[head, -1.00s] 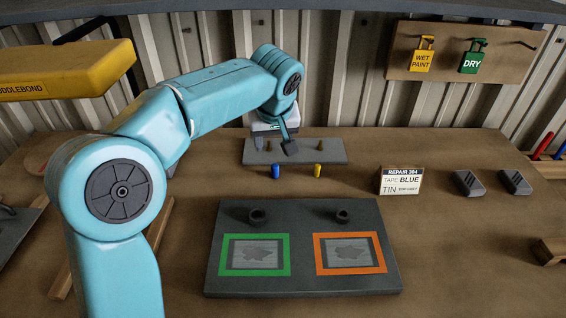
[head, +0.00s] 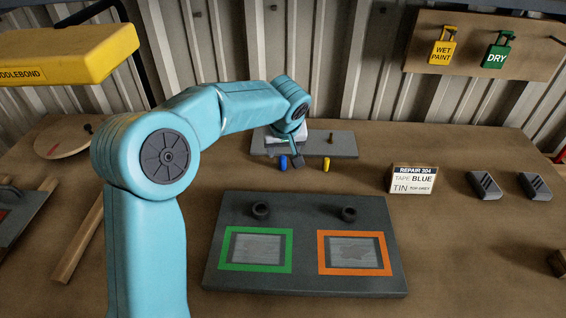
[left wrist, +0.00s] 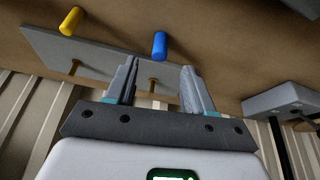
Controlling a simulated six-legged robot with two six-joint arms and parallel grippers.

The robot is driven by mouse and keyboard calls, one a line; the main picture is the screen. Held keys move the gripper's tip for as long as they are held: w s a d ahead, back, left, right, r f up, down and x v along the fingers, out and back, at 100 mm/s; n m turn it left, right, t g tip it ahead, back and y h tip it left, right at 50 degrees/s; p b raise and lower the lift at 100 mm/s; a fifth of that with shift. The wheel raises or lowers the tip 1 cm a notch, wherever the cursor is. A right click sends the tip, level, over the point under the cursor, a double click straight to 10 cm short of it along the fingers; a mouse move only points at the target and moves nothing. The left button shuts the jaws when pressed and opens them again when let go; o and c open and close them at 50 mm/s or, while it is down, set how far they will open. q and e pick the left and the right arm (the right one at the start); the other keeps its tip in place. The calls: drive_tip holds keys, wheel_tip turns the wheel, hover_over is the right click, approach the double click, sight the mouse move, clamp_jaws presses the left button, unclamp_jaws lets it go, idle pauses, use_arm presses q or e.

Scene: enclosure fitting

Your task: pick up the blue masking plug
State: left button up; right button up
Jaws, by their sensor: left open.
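The blue masking plug (head: 283,162) stands at the front edge of a grey plate at the back of the bench, left of a yellow plug (head: 326,164). In the left wrist view the blue plug (left wrist: 159,45) lies just beyond the fingertips, lined up with the gap between them. My left gripper (left wrist: 159,67) is open with nothing between its fingers. In the head view the left gripper (head: 284,153) is low over the plate by the blue plug, partly hidden by its wrist. My right gripper is not in view.
The grey plate (head: 340,145) has small brass pegs. In front lies a dark panel (head: 305,210) with green and orange framed windows and two black rings. A repair card (head: 412,179) and two grey blocks stand right. A yellow box (head: 65,50) hangs at upper left.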

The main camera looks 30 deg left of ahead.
sight(282, 158)
use_arm(q)
drive_tip(key=x, duration=0.5)
clamp_jaws()
drive_tip(key=shift+d, duration=0.1)
drive_tip(key=shift+r, duration=0.1)
